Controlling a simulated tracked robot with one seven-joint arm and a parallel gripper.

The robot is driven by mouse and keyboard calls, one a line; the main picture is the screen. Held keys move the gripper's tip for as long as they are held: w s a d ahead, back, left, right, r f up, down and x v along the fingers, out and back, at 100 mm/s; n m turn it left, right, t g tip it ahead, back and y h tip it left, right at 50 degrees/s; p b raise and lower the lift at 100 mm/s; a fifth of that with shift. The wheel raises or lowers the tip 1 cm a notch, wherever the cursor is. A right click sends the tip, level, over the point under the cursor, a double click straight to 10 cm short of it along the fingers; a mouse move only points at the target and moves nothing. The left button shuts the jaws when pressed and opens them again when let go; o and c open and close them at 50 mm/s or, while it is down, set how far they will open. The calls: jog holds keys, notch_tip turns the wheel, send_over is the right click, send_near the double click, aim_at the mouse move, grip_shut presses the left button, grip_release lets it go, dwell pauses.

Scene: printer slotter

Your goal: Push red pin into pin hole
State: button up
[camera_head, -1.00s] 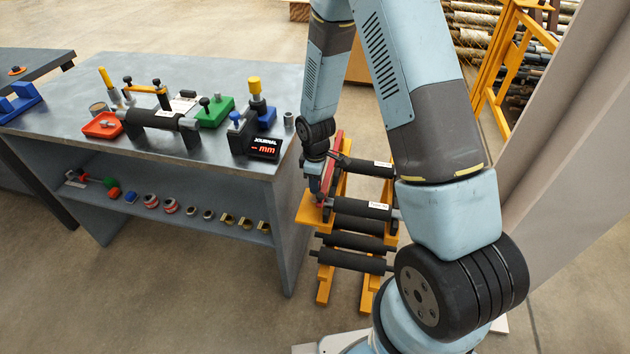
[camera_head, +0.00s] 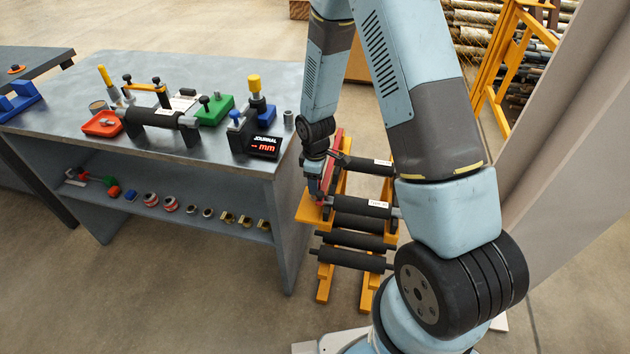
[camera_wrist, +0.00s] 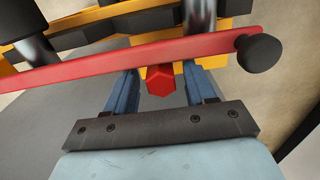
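The red pin (camera_wrist: 160,80) shows its six-sided end in the wrist view, just below a long red bar (camera_wrist: 120,58). My gripper (camera_wrist: 161,82) has its blue fingers on either side of the pin, with a visible gap on both sides. The fingertips are partly hidden by the red bar. In the head view my gripper (camera_head: 318,188) is low beside the yellow rack (camera_head: 312,210), at its upper left end near the red bar. I cannot make out the pin hole.
The rack holds several black rollers (camera_head: 358,222). A black knob (camera_wrist: 259,53) stands at the red bar's right end. The grey workbench (camera_head: 165,165), with a black roller (camera_head: 152,117), a gauge marked mm (camera_head: 264,147) and coloured blocks on top, is close on the left.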

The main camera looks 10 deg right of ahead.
jog(key=shift+r, duration=0.1)
notch_tip(320, 180, up, 14)
jog(key=shift+w+f, duration=0.1)
jog(key=shift+f, duration=0.05)
dwell(0.7)
jog(key=s+d+r+m+t, duration=0.2)
jog(key=s+d+r+m, duration=0.2)
jog(key=r, duration=0.6)
jog(key=s+d+r+m+t, duration=0.1)
jog(key=s+d+r+m, duration=0.25)
jog(key=r, duration=0.75)
jog(key=shift+s+d+r+m+t, duration=0.45)
jog(key=shift+s+d+r+m, duration=0.85)
jog(key=shift+s, duration=1.45)
jog(key=shift+s+d+r+m+t, duration=0.45)
jog(key=shift+s+r+m, duration=0.3)
jog(key=shift+s+r, duration=1.55)
jog(key=shift+s+d+r+m+t, duration=0.5)
jog(key=shift+s+d+r+m, duration=0.45)
jog(key=shift+s, duration=2.2)
jog(key=shift+a+r, duration=0.2)
jog(key=shift+r, duration=0.05)
